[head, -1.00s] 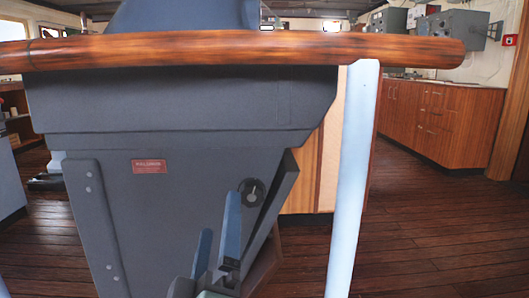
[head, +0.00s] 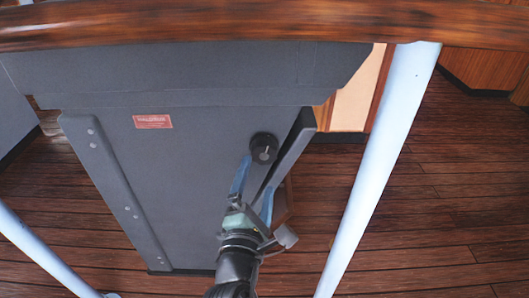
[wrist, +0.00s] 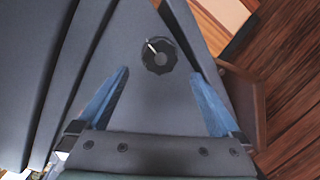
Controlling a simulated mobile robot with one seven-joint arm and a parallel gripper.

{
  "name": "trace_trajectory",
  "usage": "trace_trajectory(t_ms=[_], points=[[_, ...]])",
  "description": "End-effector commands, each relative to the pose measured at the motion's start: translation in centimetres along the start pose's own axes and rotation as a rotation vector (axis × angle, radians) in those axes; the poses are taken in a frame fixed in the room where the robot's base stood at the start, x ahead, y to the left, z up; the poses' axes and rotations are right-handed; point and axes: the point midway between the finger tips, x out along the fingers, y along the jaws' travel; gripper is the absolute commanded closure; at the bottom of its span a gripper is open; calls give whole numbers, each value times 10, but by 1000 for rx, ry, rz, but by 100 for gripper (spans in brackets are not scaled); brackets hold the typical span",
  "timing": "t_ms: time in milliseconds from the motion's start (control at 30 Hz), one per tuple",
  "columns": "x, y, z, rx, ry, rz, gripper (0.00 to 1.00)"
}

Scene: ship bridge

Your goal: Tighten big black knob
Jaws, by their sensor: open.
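The big black knob (head: 264,147) is a round dial on the grey console's face, near its right edge. In the wrist view the knob (wrist: 158,54) has a scalloped rim and a white pointer line aimed up and left. My gripper (head: 258,175) has two blue fingers and is just below the knob in the head view. In the wrist view my gripper (wrist: 158,85) is open and empty, its fingers spread wide to either side below the knob. The knob sits beyond the fingertips, roughly centred between them. No contact shows.
The grey console (head: 190,190) has a red label (head: 152,121) and a raised strip along its right edge beside the knob. A wooden rail (head: 260,24) crosses above. Pale blue posts (head: 378,165) stand right and left. Open wooden floor (head: 450,210) lies to the right.

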Motion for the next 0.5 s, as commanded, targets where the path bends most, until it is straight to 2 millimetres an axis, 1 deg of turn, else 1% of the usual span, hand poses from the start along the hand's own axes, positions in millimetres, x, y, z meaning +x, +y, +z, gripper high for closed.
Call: trace_trajectory(t_ms=[33, 300, 500], points=[[10, 0, 0, 2, -3, 2, 0], [56, -1, 0, 3, -3, 3, 0], [78, -1, 0, 3, -1, 1, 0]])
